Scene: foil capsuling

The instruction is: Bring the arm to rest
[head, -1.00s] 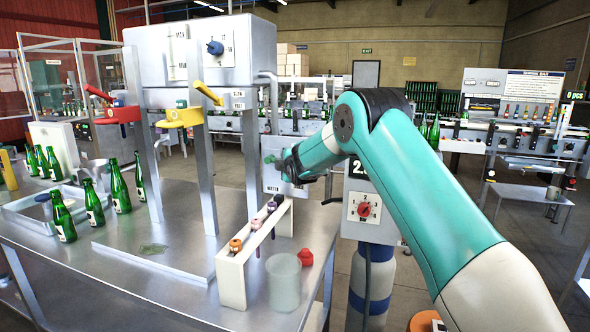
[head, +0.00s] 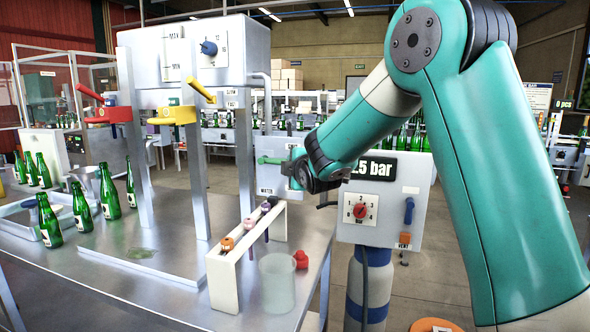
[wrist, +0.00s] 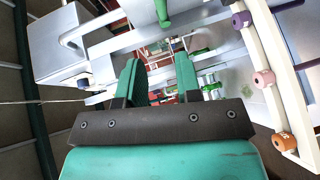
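My arm rises on the right of the head view and bends down to the left, with its dark wrist (head: 318,168) in front of the water box (head: 270,180) and beside the pressure panel (head: 384,205). The fingers are not clear there. In the wrist view my gripper (wrist: 158,72) shows two teal fingers spread apart with nothing between them. The rack (wrist: 268,75) with its coloured stoppers is to the right of the fingers, apart from them. The water box's green handle (head: 271,160) is just left of the wrist in the head view.
A steel table holds several green bottles (head: 108,192), a white rack (head: 222,282) of coloured stoppers, a clear beaker (head: 277,284) and a red stopper (head: 301,260). The filling machine (head: 190,55) with red and yellow levers stands behind. A gas cylinder (head: 369,290) stands beside the table.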

